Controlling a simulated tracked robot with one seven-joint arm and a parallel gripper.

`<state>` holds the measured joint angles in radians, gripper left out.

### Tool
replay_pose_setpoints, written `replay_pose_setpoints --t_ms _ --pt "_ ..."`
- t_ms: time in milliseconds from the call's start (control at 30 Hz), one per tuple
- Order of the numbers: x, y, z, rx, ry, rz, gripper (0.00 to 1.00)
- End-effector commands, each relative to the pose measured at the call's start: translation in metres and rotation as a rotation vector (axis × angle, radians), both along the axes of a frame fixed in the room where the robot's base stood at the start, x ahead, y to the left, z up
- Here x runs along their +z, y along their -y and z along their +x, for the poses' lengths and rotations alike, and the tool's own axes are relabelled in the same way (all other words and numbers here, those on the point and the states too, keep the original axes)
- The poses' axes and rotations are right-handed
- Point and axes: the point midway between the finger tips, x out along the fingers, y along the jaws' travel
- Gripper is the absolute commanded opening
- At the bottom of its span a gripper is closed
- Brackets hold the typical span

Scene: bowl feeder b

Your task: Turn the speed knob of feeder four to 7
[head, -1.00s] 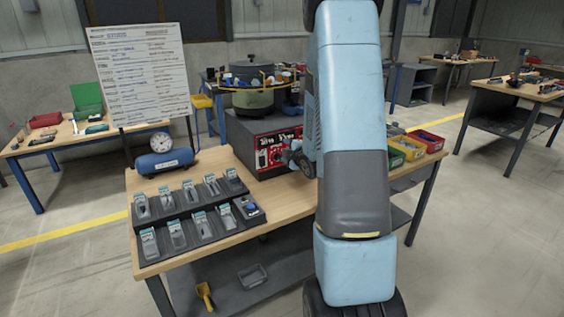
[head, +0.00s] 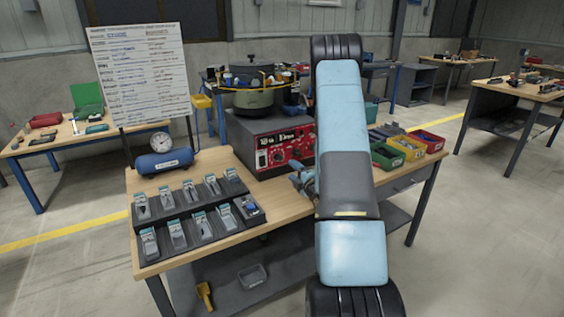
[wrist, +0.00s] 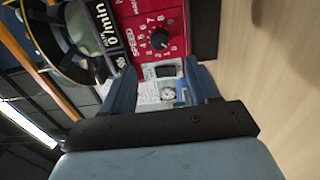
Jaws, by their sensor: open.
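The feeder's control box has a red front panel (head: 285,148) and stands on the wooden bench; the bowl feeder (head: 253,98) sits on it. In the wrist view the black speed knob (wrist: 159,39) is on the red panel (wrist: 140,12), inside a ring of white numbers. I cannot tell which number its pointer faces. My gripper (wrist: 161,72) is open and empty. Its blue fingers are below the knob in the wrist view, clear of it. In the head view my gripper (head: 299,180) is in front of the box, partly hidden by my arm.
A dark switch (wrist: 165,71) and a pale label (wrist: 147,90) lie between the fingers in the wrist view. A black tray rack (head: 190,220) fills the bench's front left. A blue tank with gauge (head: 164,161) stands behind it. Green, yellow and red bins (head: 408,147) are at right.

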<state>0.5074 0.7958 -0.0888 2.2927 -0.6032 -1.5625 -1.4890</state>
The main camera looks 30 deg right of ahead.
Motion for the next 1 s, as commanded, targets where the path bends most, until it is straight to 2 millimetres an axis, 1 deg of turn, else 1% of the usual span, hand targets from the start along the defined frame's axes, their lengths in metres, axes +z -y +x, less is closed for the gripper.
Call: replay_pose_setpoints --t_ms 33,100,300,500,700,1000 --pt "0.0 -0.001 0.009 0.002 0.001 -0.001 0.6" --pt "0.0 -0.001 0.022 0.001 0.001 0.0 0.6" --pt "0.0 -0.002 0.057 0.0 0.0 0.001 0.6" --pt "0.0 -0.003 0.085 0.0 0.0 0.001 0.6" --pt "0.0 -0.003 0.1 -0.001 0.0 0.001 0.6" --pt "0.0 -0.003 0.103 -0.001 -0.001 0.002 0.6"
